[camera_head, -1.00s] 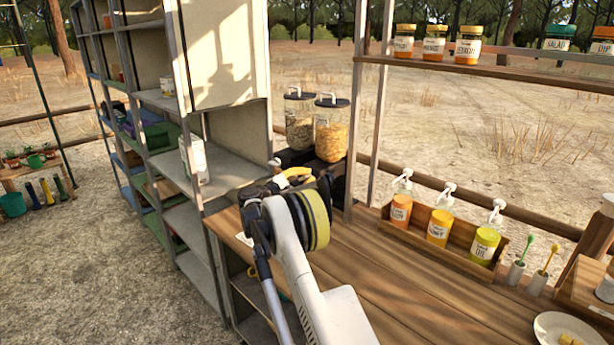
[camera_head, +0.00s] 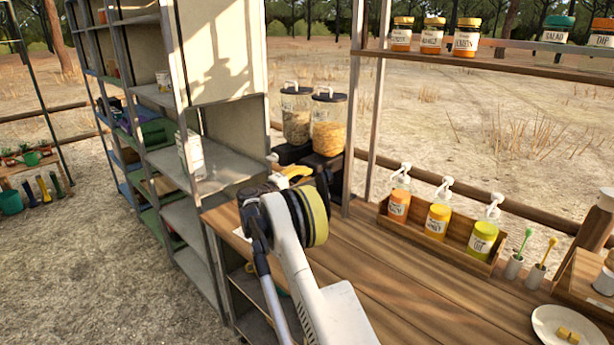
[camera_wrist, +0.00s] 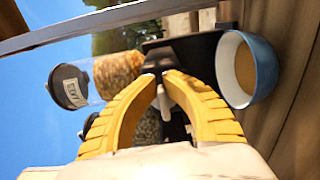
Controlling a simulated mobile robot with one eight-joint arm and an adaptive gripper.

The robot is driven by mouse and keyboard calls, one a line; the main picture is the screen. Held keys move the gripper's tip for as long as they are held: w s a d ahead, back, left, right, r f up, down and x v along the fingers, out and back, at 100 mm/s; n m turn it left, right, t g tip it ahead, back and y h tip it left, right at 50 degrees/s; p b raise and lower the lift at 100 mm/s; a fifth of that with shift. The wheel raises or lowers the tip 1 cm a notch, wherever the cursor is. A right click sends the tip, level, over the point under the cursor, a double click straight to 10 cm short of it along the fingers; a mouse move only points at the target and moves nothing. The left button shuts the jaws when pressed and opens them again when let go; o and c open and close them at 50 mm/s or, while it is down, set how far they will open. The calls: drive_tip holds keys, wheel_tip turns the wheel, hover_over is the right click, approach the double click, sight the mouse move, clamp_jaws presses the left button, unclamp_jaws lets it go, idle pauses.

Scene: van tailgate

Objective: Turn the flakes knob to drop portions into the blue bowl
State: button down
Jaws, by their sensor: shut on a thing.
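The flakes dispenser (camera_head: 328,135) is a clear canister of orange-yellow flakes with a black lid, on a black base behind the counter's far end. In the wrist view the flakes canister (camera_wrist: 118,68) appears sideways. My gripper (camera_wrist: 163,78) has two yellow ribbed fingers, closed in front of the black base below that canister. They are shut on the flakes knob, which the fingertips mostly hide. The blue bowl (camera_wrist: 271,70) is beside the fingers, below the base; its inside looks tan, and I cannot tell the contents. In the head view my gripper (camera_head: 296,173) is partly hidden by my wrist.
A second dispenser with grey-brown contents (camera_head: 297,125) stands left of the flakes one. A metal shelf (camera_head: 205,165) is close on the left and a post at the right. A wooden tray of pump bottles (camera_head: 470,250) stands right. The counter's middle (camera_head: 400,285) is clear.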

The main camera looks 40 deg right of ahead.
drive_tip(key=shift+w+r, duration=0.15)
drive_tip(key=shift+r, duration=0.05)
drive_tip(key=c, duration=1.7)
unclamp_jaws()
drive_tip(key=shift+o, duration=1)
drive_tip(key=shift+w+f, duration=0.1)
drive_tip(key=shift+f, duration=0.05)
drive_tip(key=s+a, duration=0.1)
drive_tip(key=a, duration=1.1)
